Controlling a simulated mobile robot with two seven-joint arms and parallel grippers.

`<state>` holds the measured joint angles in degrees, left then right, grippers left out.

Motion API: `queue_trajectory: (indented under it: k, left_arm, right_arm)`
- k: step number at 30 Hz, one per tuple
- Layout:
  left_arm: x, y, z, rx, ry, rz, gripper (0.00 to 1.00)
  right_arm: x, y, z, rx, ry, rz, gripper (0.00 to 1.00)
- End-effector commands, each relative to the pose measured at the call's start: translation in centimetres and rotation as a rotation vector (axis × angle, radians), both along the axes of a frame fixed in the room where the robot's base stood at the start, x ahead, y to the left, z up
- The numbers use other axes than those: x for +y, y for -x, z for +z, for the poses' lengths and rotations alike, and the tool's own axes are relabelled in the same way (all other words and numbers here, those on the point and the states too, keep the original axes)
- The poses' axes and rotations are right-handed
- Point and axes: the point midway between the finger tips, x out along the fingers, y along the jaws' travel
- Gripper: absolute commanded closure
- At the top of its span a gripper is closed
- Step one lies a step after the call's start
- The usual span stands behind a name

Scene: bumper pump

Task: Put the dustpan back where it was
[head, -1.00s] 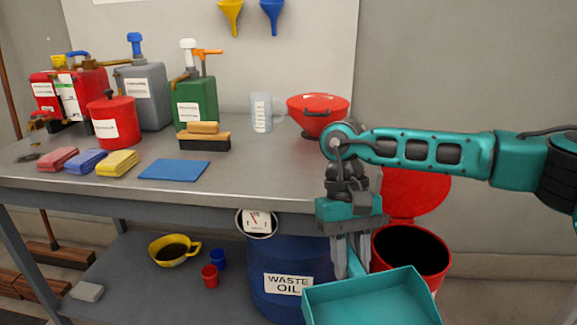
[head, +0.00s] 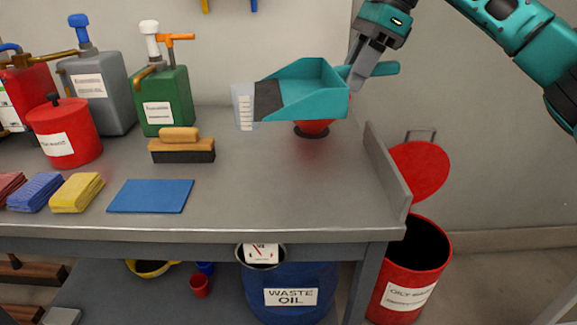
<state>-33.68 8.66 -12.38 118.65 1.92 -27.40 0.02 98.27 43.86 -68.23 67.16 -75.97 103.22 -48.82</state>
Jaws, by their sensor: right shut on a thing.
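The teal dustpan (head: 310,92) is in the air above the right rear part of the bench, its dark lip pointing left. My right gripper (head: 360,72) is shut on its handle (head: 384,69) at the upper right. The dustpan hides most of a red bowl-shaped funnel (head: 312,129) and part of a clear measuring jug (head: 243,105) behind it. My left gripper is not in view.
The bench (head: 270,190) is clear at its right half, with a raised right edge (head: 385,165). A brush (head: 180,148), a blue mat (head: 150,196) and folded cloths (head: 77,192) lie left. An open red bin (head: 405,285) stands right of the bench; a waste oil drum (head: 290,297) stands below.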

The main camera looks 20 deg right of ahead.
Motion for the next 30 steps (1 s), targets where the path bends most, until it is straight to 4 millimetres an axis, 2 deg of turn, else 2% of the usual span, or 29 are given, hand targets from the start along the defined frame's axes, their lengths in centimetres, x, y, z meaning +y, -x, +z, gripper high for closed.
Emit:
queue_trajectory:
  k: [2, 5, 15, 18, 21, 26, 30]
  left_arm:
    - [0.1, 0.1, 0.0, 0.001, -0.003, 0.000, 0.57]
    - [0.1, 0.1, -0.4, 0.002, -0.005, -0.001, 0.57]
    - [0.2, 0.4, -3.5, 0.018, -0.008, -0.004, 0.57]
    - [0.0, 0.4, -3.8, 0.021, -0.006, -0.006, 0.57]
    - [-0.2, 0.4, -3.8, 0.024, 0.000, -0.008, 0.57]
    - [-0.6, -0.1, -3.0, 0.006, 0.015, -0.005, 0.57]
    - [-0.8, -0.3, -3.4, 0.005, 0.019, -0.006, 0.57]
  right_arm:
    - [-0.4, -0.1, 0.8, 0.000, -0.001, -0.056, 1.00]
    - [-0.6, -0.2, 0.2, 0.002, 0.001, -0.086, 1.00]
    - [-0.6, -0.1, -8.7, 0.004, 0.001, -0.089, 1.00]
    - [-0.6, -0.1, -10.8, 0.003, 0.000, -0.086, 1.00]
    - [-0.6, -0.1, -12.3, 0.002, 0.000, -0.087, 1.00]
    - [-0.6, -0.2, -13.4, 0.001, 0.000, -0.087, 1.00]
    - [-0.6, -0.1, -15.7, 0.005, 0.001, -0.087, 1.00]
